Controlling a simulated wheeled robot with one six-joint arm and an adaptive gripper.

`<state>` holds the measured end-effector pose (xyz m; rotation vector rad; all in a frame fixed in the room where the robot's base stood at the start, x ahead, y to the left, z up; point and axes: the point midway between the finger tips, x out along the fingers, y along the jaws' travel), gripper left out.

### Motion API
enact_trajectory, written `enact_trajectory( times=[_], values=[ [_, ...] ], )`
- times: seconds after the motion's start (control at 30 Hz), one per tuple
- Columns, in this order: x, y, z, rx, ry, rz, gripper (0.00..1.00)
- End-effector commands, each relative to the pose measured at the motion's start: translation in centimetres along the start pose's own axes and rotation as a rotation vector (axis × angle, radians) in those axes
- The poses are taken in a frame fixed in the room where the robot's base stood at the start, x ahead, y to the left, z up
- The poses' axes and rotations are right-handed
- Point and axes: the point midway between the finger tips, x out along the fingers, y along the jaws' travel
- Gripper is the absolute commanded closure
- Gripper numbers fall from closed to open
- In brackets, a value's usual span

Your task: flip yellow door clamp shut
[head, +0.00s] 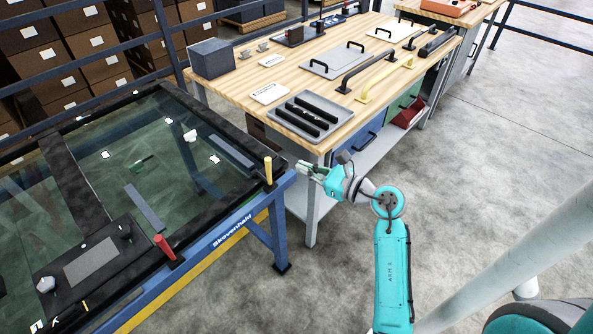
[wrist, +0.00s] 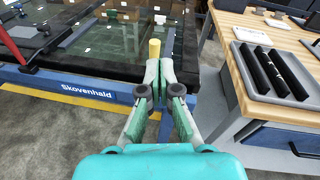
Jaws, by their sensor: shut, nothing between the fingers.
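The yellow door clamp (head: 268,170) stands upright at the near right corner of the glass door lying on the blue trolley (head: 228,226). In the wrist view the yellow clamp (wrist: 155,48) shows just beyond my fingertips, its lower part hidden by them. My gripper (head: 303,168) is shut and empty, just right of the clamp in the head view; in the wrist view its fingertips (wrist: 158,70) point at it. I cannot tell whether they touch it. A red clamp (head: 164,246) stands on the same near edge, further left, leaning slightly.
A wooden workbench (head: 240,90) stands right behind my gripper, with a grey tray (head: 310,115) of black bars, handles and a grey box (head: 211,58) on it. Shelves of brown boxes stand behind a blue rail.

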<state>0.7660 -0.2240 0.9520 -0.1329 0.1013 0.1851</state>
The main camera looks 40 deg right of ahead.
Motion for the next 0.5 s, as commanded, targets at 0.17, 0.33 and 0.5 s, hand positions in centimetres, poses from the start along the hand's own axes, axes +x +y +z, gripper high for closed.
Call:
enact_trajectory(
  times=[0.17, 0.33, 0.5],
  values=[
    [-2.0, -0.4, 1.4, -0.001, 0.000, -0.003, 1.00],
    [-2.8, -0.4, 1.9, 0.001, 0.000, -0.001, 1.00],
    [-2.9, -0.4, 2.0, 0.001, 0.001, 0.000, 1.00]
  ],
)
